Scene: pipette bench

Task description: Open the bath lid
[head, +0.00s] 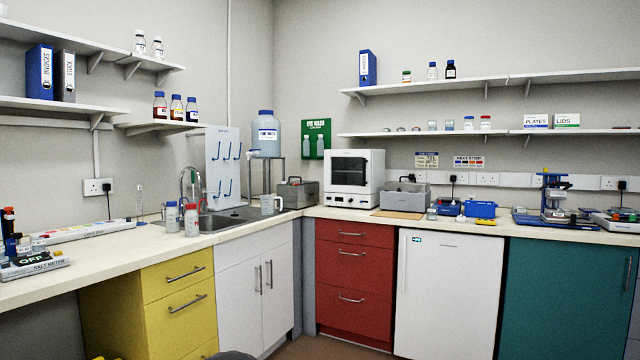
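Two grey boxes that could be the bath stand on the counters; I cannot tell from here which one is it. One grey box (404,197) sits on a tan board right of the white oven, with a handle-like bar above its top. The other, darker grey box (297,193) stands in the corner left of the oven, with a dark handle on top. Its top looks closed. Whether the right box has a lid on is too small to tell. Neither of my grippers shows in the view.
A white oven (353,178) stands between the boxes. A clear jug (269,204) and bottles (191,219) stand around the sink (215,220). Shelves hang above.

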